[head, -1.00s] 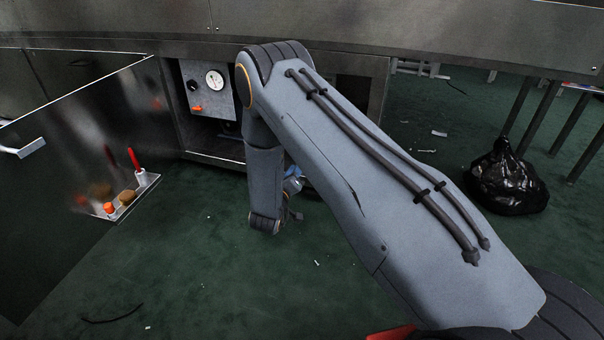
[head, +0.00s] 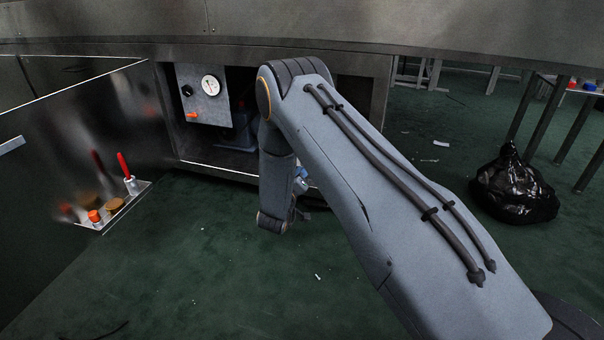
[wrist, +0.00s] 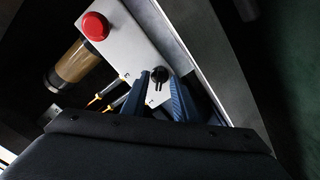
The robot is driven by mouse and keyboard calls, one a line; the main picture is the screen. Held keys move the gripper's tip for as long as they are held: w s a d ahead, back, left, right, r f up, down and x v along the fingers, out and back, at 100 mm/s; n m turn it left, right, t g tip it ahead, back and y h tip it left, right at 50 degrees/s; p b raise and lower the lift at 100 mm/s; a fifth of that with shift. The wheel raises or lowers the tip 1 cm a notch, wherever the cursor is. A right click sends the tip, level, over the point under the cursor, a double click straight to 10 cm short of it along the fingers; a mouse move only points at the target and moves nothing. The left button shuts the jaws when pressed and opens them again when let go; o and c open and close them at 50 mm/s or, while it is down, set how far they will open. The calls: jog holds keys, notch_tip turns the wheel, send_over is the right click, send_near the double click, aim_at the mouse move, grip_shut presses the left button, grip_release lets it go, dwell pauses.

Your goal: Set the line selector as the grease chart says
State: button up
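In the wrist view a pale plate (wrist: 127,48) carries a small black knob (wrist: 157,76) with a light mark, likely the line selector. My gripper (wrist: 160,86) is open, its two blue fingers apart with the knob showing between their tips; I cannot tell whether they touch it. In the head view my gripper is mostly hidden behind my arm, low before the cabinet opening. A grey panel (head: 206,108) there has a gauge (head: 210,85), a black knob (head: 187,90) and an orange handle (head: 191,115). I cannot make out a grease chart.
A red button (wrist: 95,26), an amber cylinder (wrist: 76,62) and orange-tipped parts (wrist: 93,99) sit near the black knob. The open door (head: 60,130) stands left, with a small tray (head: 98,225) holding a red-handled tool (head: 124,166). A black bag (head: 514,187) lies right.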

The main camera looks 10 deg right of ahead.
jog(key=shift+c, duration=0.3)
grip_shut()
jog(key=shift+m+p, duration=0.3)
jog(key=shift+p, duration=0.15)
jog(key=m+p, duration=0.4)
jog(key=shift+r, duration=0.15)
jog(key=shift+m+p, duration=1.4)
jog(key=shift+m, duration=0.6)
jog(key=shift+f, duration=0.2)
jog(key=shift+o, duration=0.3)
grip_release()
